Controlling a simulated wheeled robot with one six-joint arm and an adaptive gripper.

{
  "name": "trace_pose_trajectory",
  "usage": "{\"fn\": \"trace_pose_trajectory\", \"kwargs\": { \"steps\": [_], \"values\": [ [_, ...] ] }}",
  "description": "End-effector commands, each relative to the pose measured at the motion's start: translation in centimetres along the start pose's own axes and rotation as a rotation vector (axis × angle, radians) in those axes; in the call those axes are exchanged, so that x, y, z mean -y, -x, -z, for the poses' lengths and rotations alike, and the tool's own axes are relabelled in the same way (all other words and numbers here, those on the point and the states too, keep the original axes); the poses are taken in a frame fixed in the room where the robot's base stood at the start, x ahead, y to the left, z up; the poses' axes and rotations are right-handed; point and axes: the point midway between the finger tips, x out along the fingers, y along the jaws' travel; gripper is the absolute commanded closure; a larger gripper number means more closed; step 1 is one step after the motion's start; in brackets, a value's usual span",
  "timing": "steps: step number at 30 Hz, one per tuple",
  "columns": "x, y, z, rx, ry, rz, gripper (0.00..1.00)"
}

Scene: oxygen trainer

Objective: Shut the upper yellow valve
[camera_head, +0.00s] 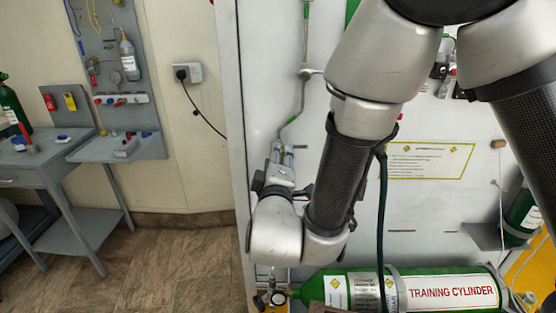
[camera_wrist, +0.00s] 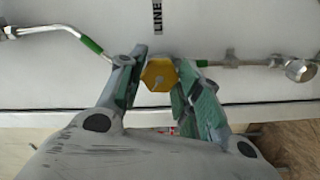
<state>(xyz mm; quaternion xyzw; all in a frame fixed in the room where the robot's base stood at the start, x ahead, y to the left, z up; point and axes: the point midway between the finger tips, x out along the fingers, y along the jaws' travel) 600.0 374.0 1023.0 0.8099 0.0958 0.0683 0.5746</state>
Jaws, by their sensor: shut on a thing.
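The yellow valve (camera_wrist: 158,75) has a six-sided knob and shows in the wrist view, on a metal pipe with green bands. My gripper (camera_wrist: 159,63) has one finger on each side of the knob and is shut on it. The knob sits between the fingertips, and the fingers cover parts of the pipe beside it. In the head view my gripper (camera_head: 281,152) is at the left part of the white panel, below a bent pipe (camera_head: 302,97). The yellow knob cannot be made out there. I cannot tell how far the valve is turned.
A green training cylinder (camera_head: 440,289) lies along the panel's bottom, below my arm, with a gauge (camera_head: 278,299) at its left end. A grey side table (camera_head: 40,160) and a tool board (camera_head: 115,60) stand at the left. The floor between is clear.

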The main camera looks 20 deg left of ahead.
Motion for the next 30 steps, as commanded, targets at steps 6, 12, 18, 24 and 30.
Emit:
{"fn": "trace_pose_trajectory", "kwargs": {
  "steps": [6,12,18,24,30],
  "values": [
    [0.15,0.05,-0.09,0.001,-0.202,0.003,0.9],
    [0.19,0.05,-0.09,0.002,-0.392,0.003,0.9],
    [0.22,0.06,-0.09,0.002,-0.579,0.004,0.9],
    [0.24,0.06,-0.09,0.003,-0.743,0.004,0.9],
    [0.27,0.07,-0.09,0.003,-0.869,0.004,0.9]
  ]
}}
